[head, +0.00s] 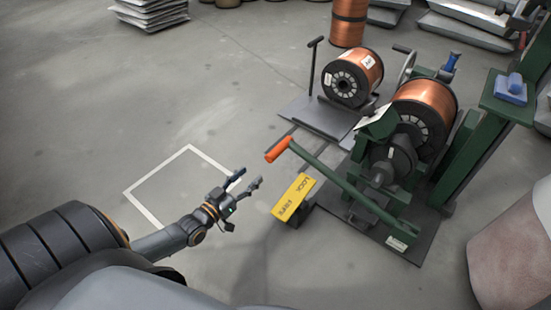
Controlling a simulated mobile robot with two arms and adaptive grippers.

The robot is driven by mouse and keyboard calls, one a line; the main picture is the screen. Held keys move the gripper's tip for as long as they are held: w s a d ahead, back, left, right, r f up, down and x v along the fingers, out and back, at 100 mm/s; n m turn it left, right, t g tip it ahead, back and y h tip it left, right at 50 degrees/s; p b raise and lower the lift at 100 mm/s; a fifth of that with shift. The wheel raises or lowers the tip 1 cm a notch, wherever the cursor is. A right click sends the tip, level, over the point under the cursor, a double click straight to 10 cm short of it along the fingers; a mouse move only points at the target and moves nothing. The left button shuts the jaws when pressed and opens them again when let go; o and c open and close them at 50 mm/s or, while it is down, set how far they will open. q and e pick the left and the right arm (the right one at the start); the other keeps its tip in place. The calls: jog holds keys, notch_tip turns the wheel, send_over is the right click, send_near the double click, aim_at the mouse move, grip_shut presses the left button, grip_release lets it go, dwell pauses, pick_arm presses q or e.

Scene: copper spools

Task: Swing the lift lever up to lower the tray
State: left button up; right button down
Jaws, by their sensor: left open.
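The lift lever (335,180) is a long green bar with an orange grip (279,149) at its left end. It runs aslant from the grip to the lower front of a green spool stand (372,137). A flat grey tray (318,119) lies behind the lever, with a copper spool (366,66) on it and an upright T-handle (312,68) at its left. My left gripper (249,181) is open and empty, left of and a little nearer than the orange grip, not touching it. My right gripper does not show.
A yellow plate marked LOCK and FREE (295,197) sits below the lever, right of my left gripper. The stand holds a larger copper spool (427,101). A blue-topped green post (470,150) stands at right. Floor at left is clear, with a white marked square (155,221).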

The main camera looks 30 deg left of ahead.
aim_at(276, 153)
pick_arm(q)
jog(key=w+b, duration=0.2)
jog(key=w, duration=0.2)
jog(key=w+b, duration=0.2)
jog(key=w, duration=0.2)
jog(key=w+d+b, duration=0.1)
jog(key=w+b, duration=0.2)
jog(key=w, duration=0.1)
jog(key=shift+w+d, duration=0.1)
jog(key=shift+w, duration=0.55)
jog(key=shift+r, duration=0.1)
jog(key=shift+d, duration=0.1)
grip_shut()
